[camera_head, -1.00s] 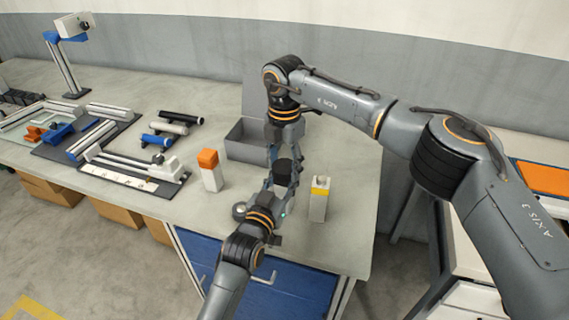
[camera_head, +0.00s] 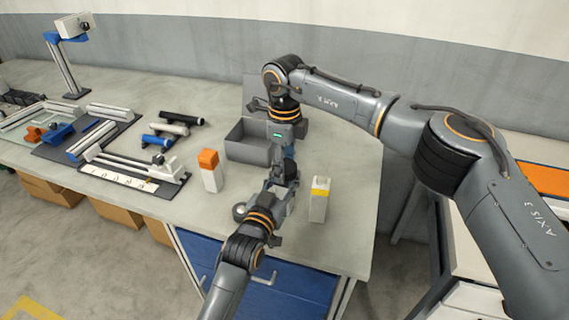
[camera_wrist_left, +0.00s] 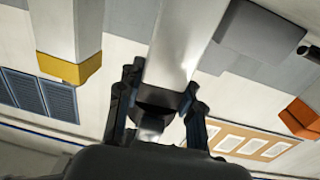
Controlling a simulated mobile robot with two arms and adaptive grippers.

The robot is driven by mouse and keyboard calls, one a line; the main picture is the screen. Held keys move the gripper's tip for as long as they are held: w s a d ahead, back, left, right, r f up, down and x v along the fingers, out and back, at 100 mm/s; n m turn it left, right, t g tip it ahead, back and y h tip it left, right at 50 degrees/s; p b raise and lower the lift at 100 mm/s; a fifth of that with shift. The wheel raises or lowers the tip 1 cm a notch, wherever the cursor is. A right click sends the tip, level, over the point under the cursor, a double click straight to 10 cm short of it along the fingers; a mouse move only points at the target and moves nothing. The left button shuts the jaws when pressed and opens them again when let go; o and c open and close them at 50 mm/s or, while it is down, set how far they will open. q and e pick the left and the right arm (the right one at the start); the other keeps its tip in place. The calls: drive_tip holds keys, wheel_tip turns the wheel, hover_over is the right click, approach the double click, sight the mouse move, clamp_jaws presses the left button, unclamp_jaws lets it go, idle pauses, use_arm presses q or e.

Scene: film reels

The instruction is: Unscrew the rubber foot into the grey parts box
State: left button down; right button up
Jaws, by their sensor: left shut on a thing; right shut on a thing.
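My left gripper (camera_head: 284,174) is shut on a pale grey post (camera_wrist_left: 188,40). In the left wrist view its fingers (camera_wrist_left: 160,110) stand on both sides of the post's capped end. The black rubber foot (camera_wrist_left: 158,103) shows there as a dark band between the fingers. My right gripper (camera_head: 287,153) points down from above, tips meeting the left fingers, and is shut on the foot, which the grippers mostly hide in the head view. The grey parts box (camera_head: 247,151) stands open just behind and left of the grippers; it also shows in the left wrist view (camera_wrist_left: 262,42).
An orange-capped post (camera_head: 210,172) stands left of my grippers and a yellow-capped post (camera_head: 319,203) right of them. Black, white and blue cylinders (camera_head: 170,130) lie farther left, beside a dark mat (camera_head: 130,185) with metal profiles.

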drive_tip(key=n, duration=0.3)
drive_tip(key=shift+n, duration=0.4)
drive_tip(key=n, duration=0.5)
drive_tip(key=shift+n, duration=0.3)
drive_tip(key=n, duration=0.3)
drive_tip(key=shift+n, duration=0.4)
drive_tip(key=n, duration=0.5)
drive_tip(key=shift+r, duration=0.15)
drive_tip(key=shift+r, duration=1)
